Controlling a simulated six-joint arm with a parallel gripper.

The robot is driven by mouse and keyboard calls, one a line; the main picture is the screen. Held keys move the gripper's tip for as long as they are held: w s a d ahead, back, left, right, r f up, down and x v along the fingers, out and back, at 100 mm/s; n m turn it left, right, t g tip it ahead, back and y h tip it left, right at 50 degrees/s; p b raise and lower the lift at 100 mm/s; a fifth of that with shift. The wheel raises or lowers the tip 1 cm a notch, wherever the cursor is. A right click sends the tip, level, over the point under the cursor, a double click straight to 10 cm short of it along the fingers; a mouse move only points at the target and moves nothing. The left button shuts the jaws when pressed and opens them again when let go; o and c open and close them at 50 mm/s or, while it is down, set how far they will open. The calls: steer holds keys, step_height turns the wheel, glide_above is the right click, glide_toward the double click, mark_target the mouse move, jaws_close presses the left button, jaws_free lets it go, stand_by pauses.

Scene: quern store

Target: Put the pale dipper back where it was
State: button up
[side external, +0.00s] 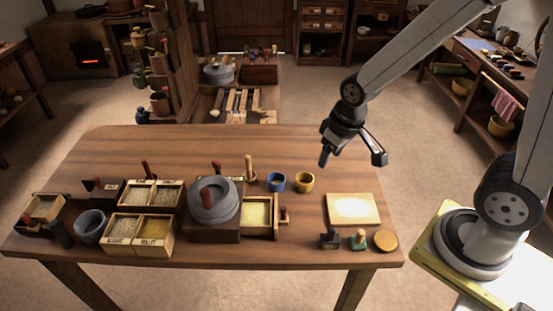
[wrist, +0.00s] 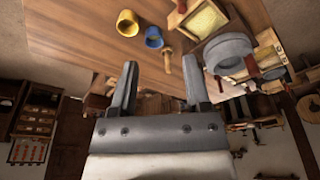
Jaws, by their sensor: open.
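A pale wooden piece with an upright handle (side external: 249,168) stands on the table behind the quern's drawer; it may be the pale dipper, but its lower end is too small to tell. It also shows in the wrist view (wrist: 167,62), between my fingers in the picture but well beyond them. My gripper (side external: 352,159) is open and empty, high above the table's right part. Its two fingers also show in the wrist view (wrist: 161,64). A blue cup (side external: 276,182) and a yellow cup (side external: 304,182) stand to the right of the pale piece.
The grey quern (side external: 212,210) with its red handle stands mid-table, beside an open drawer of yellow meal (side external: 257,213). Divided grain boxes (side external: 139,249) stand left. A pale board (side external: 353,222) and small stamp-like pieces (side external: 358,241) lie right. The table's back is clear.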

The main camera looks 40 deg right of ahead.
steer(key=s, duration=0.3)
steer(key=shift+s+f, duration=0.15)
steer(key=shift+f, duration=0.05)
stand_by(0.5)
